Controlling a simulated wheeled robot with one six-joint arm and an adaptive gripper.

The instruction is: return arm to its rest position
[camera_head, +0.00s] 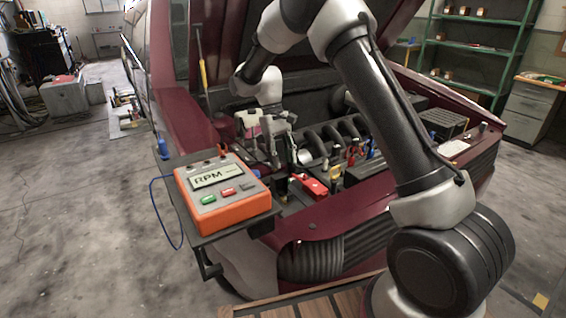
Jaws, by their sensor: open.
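My arm rises from the lower right and bends over the open engine bay of a dark red vehicle (330,262). My gripper (277,160) points down at the left part of the bay, close to the engine parts. Its jaws look apart, and I see nothing held between them. A red clamp-like part (309,186) lies in the bay below and to the right of the gripper. An orange RPM meter (222,192) with a green and a red button sits on a dark shelf at the vehicle's front left corner. My arm hides part of the bay.
Black hoses (340,133) and coloured connectors fill the bay around the gripper. The raised hood is behind my arm. A green shelf rack (475,45) and a grey cabinet (537,105) stand at the right. The floor at the left (80,210) is mostly clear.

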